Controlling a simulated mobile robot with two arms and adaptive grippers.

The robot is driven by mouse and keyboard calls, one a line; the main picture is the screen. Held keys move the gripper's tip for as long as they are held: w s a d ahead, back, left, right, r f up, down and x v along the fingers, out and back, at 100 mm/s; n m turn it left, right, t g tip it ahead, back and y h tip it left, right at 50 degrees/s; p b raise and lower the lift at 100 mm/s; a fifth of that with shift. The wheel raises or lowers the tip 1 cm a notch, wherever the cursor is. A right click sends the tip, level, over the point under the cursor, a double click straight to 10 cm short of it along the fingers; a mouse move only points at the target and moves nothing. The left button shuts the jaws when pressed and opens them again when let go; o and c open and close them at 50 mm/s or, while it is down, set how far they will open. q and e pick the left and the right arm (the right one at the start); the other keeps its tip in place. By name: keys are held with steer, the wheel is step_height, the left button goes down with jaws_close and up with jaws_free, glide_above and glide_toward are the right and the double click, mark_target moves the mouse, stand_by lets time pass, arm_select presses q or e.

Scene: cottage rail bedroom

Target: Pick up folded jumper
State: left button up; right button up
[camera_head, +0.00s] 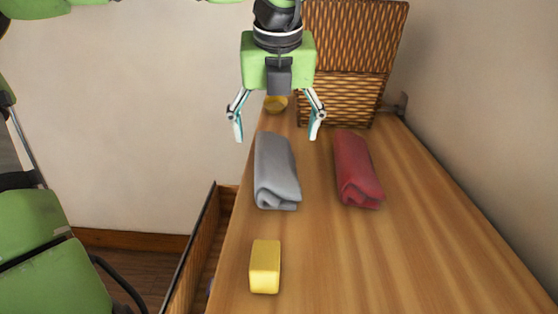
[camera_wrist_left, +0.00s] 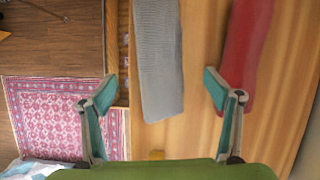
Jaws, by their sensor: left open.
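A grey folded knit garment (camera_head: 277,172) lies lengthwise on the wooden top, and it also shows in the left wrist view (camera_wrist_left: 158,60). A red folded garment (camera_head: 357,170) lies to its right, also in the left wrist view (camera_wrist_left: 247,45). The frames do not settle which one is the jumper. My left gripper (camera_head: 276,134) is open and empty, above the far end of the grey garment. In the left wrist view the grey garment's end lies between the open fingers (camera_wrist_left: 161,92). My right gripper is not in view.
A yellow block (camera_head: 265,267) sits on the wooden top (camera_head: 420,250) near its left edge. An open drawer (camera_head: 205,250) juts out left. A patterned rug (camera_wrist_left: 55,110) covers the floor.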

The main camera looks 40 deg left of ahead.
mark_target(278, 152)
arm_select(q)
steer(key=x, duration=0.3)
steer(key=shift+w+d+r, duration=0.1)
steer(key=shift+w, duration=0.05)
steer(key=shift+w+d+f, duration=0.1)
steer(key=shift+w+f, duration=0.15)
steer(key=shift+f, duration=0.05)
step_height(278, 152, down, 2)
steer(key=shift+f+p, duration=0.1)
steer(key=shift+p, duration=1.15)
steer(key=shift+w+a+f+p, duration=0.15)
steer(key=shift+a+f, duration=0.15)
steer(key=shift+f, duration=0.25)
steer(key=shift+w+a+f+p, duration=0.15)
steer(key=shift+a+f, duration=0.2)
steer(key=shift+f, duration=0.2)
steer(key=shift+a+f, duration=0.1)
steer(key=shift+f, duration=0.2)
steer(key=shift+w, duration=0.15)
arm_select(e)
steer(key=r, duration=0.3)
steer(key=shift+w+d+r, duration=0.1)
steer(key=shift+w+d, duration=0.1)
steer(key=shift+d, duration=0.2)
arm_select(q)
steer(key=c, duration=1.3)
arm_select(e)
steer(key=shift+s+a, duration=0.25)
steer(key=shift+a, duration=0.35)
